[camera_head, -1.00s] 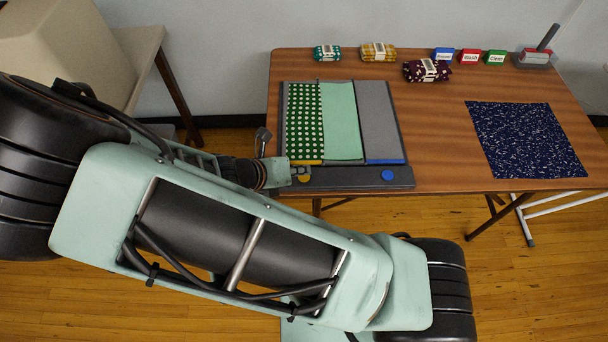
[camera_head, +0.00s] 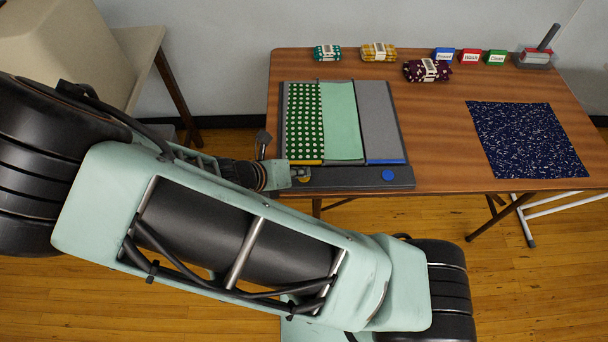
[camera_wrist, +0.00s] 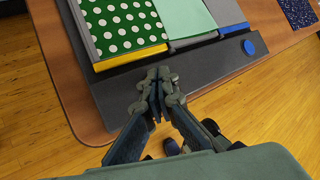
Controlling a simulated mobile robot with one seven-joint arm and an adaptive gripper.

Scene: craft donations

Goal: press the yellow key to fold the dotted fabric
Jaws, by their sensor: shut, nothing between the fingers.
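The green, white-dotted fabric (camera_head: 304,120) lies flat on the left panel of a grey folding board, beside a plain mint fabric area (camera_head: 342,120) on the middle panel. It also shows in the wrist view (camera_wrist: 122,24). The left panel has a yellow front edge (camera_wrist: 130,57). My gripper (camera_head: 304,174) is shut and empty, with its fingertips over the left part of the board's dark front strip, as the wrist view shows too (camera_wrist: 158,75). A small yellow patch shows by the fingertips in the head view; the yellow key is mostly hidden there, and I cannot tell whether they touch it.
A round blue key (camera_head: 388,175) sits on the right of the strip. The right panel (camera_head: 379,120) is bare. A navy speckled fabric (camera_head: 526,138) lies on the table's right. Folded bundles (camera_head: 378,51), small coloured boxes (camera_head: 470,56) and a stamp-like tool (camera_head: 538,56) stand at the back.

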